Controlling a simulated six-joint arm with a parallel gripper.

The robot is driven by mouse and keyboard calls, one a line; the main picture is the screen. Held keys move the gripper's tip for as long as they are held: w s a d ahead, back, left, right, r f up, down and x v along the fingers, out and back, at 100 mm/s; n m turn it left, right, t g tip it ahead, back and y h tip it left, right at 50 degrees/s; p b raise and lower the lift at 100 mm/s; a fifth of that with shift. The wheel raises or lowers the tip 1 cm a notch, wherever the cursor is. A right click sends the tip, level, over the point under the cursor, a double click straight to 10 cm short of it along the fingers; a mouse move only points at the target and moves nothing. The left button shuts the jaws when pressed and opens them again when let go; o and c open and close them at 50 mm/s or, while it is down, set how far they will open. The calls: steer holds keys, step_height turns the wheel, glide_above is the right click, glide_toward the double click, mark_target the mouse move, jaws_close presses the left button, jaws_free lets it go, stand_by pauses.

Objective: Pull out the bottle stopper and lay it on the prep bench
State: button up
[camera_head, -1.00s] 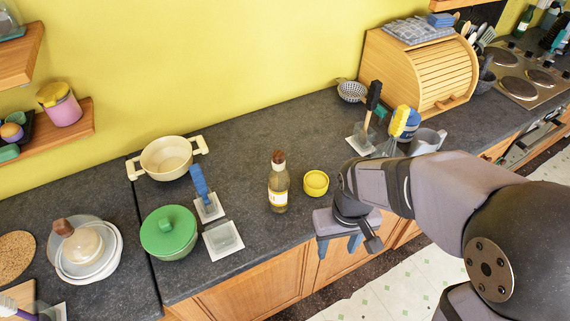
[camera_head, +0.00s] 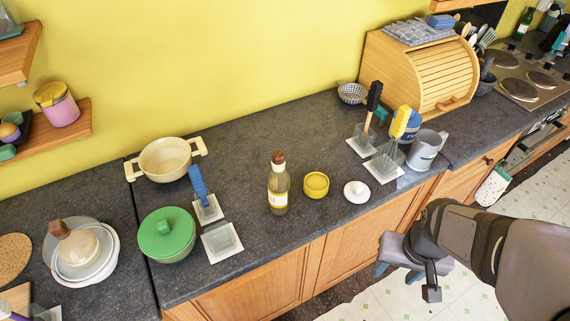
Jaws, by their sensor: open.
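The bottle (camera_head: 278,190) stands upright on the dark prep bench (camera_head: 263,135), with a pale label. Its brown stopper (camera_head: 278,158) sits in the neck. My gripper (camera_head: 398,278) is open and empty, in front of the bench's front edge over the floor, well to the right of the bottle and apart from it. Its fingers point downward.
A yellow pot (camera_head: 316,184) stands just right of the bottle, and a small white lidded thing (camera_head: 356,191) is further right. A green-lidded pot (camera_head: 167,233), a cream pan (camera_head: 166,158) and a blue-handled brush (camera_head: 199,184) are left. A grey jug (camera_head: 427,148) stands right.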

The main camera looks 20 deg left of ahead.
mark_target(275, 151)
steer(key=w+a+r+n+t+y+b, duration=0.25)
steer(key=w+a+t, duration=0.55)
steer(key=w+a, duration=0.65)
steer(key=a+r+n+t+y+b, duration=0.1)
steer(key=a+r+n+y, duration=0.1)
steer(key=a, duration=0.3)
steer(key=w+a+r+n+t+y+b, duration=0.1)
steer(key=a+r+n+y+b, duration=0.1)
steer(key=a+y, duration=0.2)
steer(key=a+r+n+t+y+b, duration=0.2)
steer(key=a+y, duration=0.2)
steer(key=a, duration=0.2)
steer(key=shift+w+a+r, duration=0.15)
steer(key=shift+w+a, duration=0.05)
steer(key=shift+w, duration=0.05)
steer(key=shift+s+f+n+y, duration=0.25)
steer(key=shift+f, duration=0.05)
steer(key=shift+r, duration=0.1)
steer(key=shift+p+x, duration=1.25)
steer(key=shift+x, duration=1.7)
steer(key=shift+w+a, duration=0.45)
steer(key=shift+a, duration=0.05)
